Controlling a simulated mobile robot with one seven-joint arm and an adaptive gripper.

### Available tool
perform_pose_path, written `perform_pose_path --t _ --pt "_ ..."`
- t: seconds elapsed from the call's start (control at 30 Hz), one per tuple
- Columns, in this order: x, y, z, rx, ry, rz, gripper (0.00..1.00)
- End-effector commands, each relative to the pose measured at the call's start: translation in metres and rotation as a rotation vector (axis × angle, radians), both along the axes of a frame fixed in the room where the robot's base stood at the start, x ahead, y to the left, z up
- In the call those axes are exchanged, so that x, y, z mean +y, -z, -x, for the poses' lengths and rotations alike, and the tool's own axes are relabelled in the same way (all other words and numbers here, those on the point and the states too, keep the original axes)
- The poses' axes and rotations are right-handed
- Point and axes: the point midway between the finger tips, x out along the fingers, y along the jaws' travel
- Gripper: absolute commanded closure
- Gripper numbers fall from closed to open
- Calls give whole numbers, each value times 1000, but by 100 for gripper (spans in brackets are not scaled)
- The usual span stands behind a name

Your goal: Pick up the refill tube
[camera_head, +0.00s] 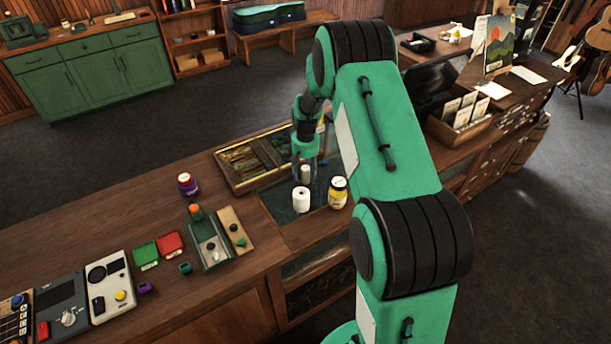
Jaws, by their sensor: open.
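My gripper (305,172) points down over the dark inset mat (277,203) on the wooden counter. Its fingers are open. A small pale cylinder (306,174), perhaps the refill tube, shows at the fingertips; I cannot tell whether it is between them or behind them. A white roll-like cylinder (301,199) stands upright just in front of the gripper. A yellow jar with a white lid (338,192) stands to its right. I cannot tell for certain which thing is the refill tube. My arm hides part of the counter behind.
A framed wooden tray (236,181) lies behind the mat. A purple jar (188,184), a green box (145,255), a red box (170,244) and a green stand (209,246) are to the left. Bare counter (90,225) lies further left.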

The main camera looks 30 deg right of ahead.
Motion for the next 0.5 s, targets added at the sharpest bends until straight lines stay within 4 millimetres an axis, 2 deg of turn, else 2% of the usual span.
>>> perform_pose_path --t 0.37,0.4,0.5 --pt "0 0 0 0 0 0 50" --pt "0 0 0 0 0 0 54" --pt "0 0 0 0 0 0 74"
